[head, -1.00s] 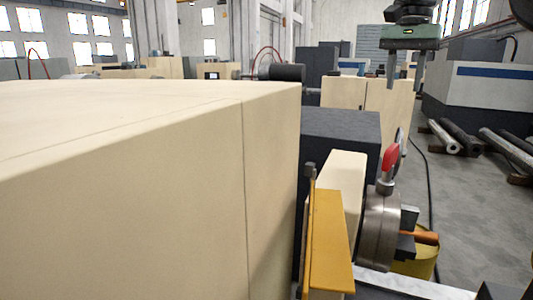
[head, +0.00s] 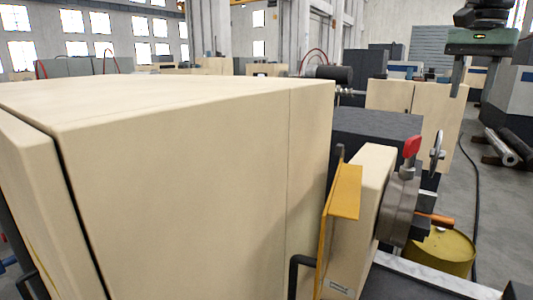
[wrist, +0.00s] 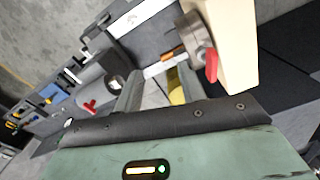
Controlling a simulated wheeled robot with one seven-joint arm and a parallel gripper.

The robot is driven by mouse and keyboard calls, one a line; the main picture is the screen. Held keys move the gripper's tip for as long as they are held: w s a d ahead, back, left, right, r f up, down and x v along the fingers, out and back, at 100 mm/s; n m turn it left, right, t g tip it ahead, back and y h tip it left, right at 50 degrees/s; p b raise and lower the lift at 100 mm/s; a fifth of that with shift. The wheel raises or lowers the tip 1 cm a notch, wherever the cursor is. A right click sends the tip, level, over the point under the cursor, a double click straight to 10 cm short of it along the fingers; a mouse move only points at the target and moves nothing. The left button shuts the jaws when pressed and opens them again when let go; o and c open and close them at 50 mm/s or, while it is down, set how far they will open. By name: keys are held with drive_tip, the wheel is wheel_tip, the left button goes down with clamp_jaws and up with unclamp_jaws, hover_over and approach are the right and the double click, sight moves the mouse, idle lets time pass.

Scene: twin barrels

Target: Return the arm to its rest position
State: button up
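My gripper (head: 472,92) hangs at the upper right of the head view, pointing down, with its grey-green body above two dark fingers. In the wrist view my gripper (wrist: 158,82) shows two fingers set apart with nothing held between them. The fingers are open and empty. In the head view it is in the air, to the right of the lathe's large beige housing (head: 200,160). The upper arm links are mostly out of frame.
The lathe's metal chuck (head: 400,205) and red-knobbed lever (head: 411,147) stand at right, by a yellow guard (head: 345,190). A yellow barrel (head: 447,255) stands on the floor beyond the bed. Metal bars (head: 497,147) lie at far right.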

drive_tip(key=s+a+f+n+t, duration=0.1)
drive_tip(key=s+a+f+n, duration=0.1)
drive_tip(key=f, duration=0.7)
drive_tip(key=s+a+f+n, duration=0.1)
drive_tip(key=s+f+n, duration=0.15)
drive_tip(key=f, duration=0.65)
drive_tip(key=s+a+f+n+t, duration=0.1)
drive_tip(key=s+a+f+n, duration=0.2)
drive_tip(key=s+f, duration=0.35)
drive_tip(key=s+a+f+n+t, duration=0.1)
drive_tip(key=s+a+f+n, duration=0.15)
drive_tip(key=s+f, duration=0.4)
drive_tip(key=s+a+f+n+g+b, duration=0.1)
drive_tip(key=s+a+f+n+b, duration=0.3)
drive_tip(key=a, duration=0.5)
drive_tip(key=s+a+f+n+g+b, duration=0.2)
drive_tip(key=s+a+f+n+b, duration=0.1)
drive_tip(key=s+a+f+b, duration=0.5)
drive_tip(key=shift+s+a+f+n+y+b, duration=0.3)
drive_tip(key=shift+a+n+b, duration=0.15)
drive_tip(key=shift+b, duration=0.7)
